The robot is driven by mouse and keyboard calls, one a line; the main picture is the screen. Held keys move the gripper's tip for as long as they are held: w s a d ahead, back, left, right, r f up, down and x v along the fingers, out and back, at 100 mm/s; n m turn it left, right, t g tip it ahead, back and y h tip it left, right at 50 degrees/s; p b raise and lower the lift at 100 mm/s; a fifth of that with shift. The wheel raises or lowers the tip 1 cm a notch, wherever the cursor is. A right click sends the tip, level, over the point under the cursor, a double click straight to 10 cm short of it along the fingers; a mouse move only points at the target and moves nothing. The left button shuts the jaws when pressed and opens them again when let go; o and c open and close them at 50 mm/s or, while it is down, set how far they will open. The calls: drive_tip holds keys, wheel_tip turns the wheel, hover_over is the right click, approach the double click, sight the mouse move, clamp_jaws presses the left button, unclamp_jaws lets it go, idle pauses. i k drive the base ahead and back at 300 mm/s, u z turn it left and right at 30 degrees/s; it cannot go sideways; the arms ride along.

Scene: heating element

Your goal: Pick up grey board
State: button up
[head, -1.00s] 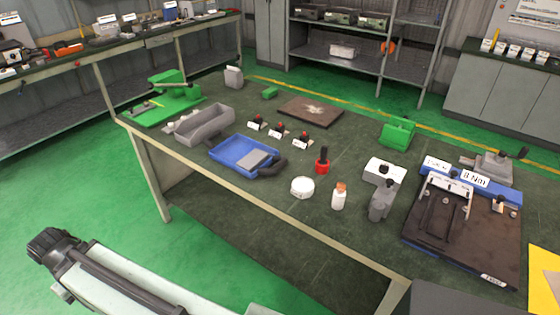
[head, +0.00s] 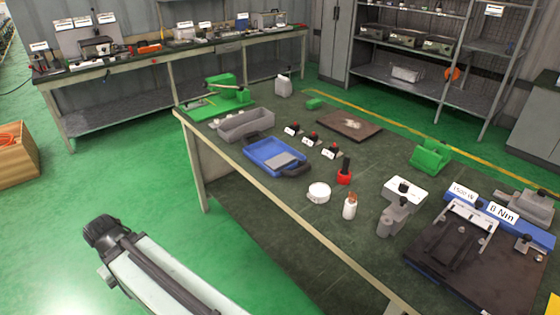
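A flat grey board (head: 284,160) lies in or on a shallow blue tray (head: 262,160) near the front edge of the workbench, left of its middle. The tray has a dark curved handle at its right end. My arm, pale with a black end, reaches in from the bottom at the lower left, over the floor in front of the bench and well apart from the tray. No gripper fingers can be made out, so whether anything is held does not show.
The green workbench (head: 290,210) also bears a grey bin (head: 246,126), a red holder (head: 344,176), a white round tub (head: 319,192), a brown board (head: 349,126) and a blue-framed fixture (head: 480,260). Green floor is clear at left, up to a cardboard box (head: 15,155).

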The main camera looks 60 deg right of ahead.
sight(280, 162)
drive_tip(key=u, duration=0.05)
drive_tip(key=i, duration=0.9)
drive_tip(key=z, duration=0.1)
